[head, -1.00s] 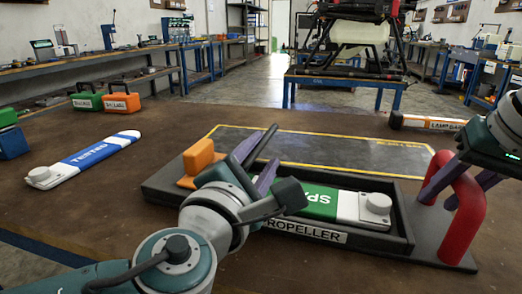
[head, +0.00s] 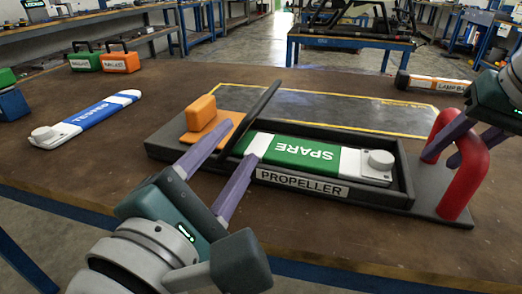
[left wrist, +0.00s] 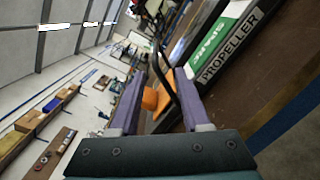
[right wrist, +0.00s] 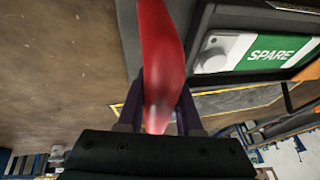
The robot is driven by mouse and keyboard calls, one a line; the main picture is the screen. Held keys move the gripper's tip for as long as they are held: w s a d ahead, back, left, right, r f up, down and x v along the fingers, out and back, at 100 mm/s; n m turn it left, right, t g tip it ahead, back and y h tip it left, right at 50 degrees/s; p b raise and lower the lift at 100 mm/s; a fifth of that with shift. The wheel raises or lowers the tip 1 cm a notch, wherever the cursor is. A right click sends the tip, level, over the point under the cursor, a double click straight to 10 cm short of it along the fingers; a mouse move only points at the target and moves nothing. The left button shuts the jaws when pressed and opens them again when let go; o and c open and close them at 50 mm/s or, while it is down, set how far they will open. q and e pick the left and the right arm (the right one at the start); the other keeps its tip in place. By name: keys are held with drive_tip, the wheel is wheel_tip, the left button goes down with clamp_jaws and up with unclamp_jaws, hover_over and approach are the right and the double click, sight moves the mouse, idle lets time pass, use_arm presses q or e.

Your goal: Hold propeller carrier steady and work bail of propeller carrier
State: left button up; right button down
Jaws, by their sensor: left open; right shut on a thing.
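The propeller carrier (head: 408,185) is a dark tray labelled PROPELLER on the brown table, with a green-and-white SPARE propeller (head: 310,152) lying in it. Its bail (head: 264,103), a thin dark bar, stands raised near the tray's left end. An orange block (head: 201,113) sits on the base left of it. My left gripper (head: 235,142) is open, its purple fingers pointing at the bail's lower part; in the left wrist view the bail (left wrist: 161,68) shows between the fingers, contact unclear. My right gripper (right wrist: 158,105) is shut on the red handle (head: 466,185) at the carrier's right end.
A blue-and-white TESTED propeller (head: 90,117) lies on the table at left. Green (head: 84,61) and orange (head: 119,61) cases stand behind it. A yellow-lined dark mat (head: 340,112) lies behind the carrier.

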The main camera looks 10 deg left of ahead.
idle(0.4)
drive_tip(key=shift+c, duration=2.4)
unclamp_jaws()
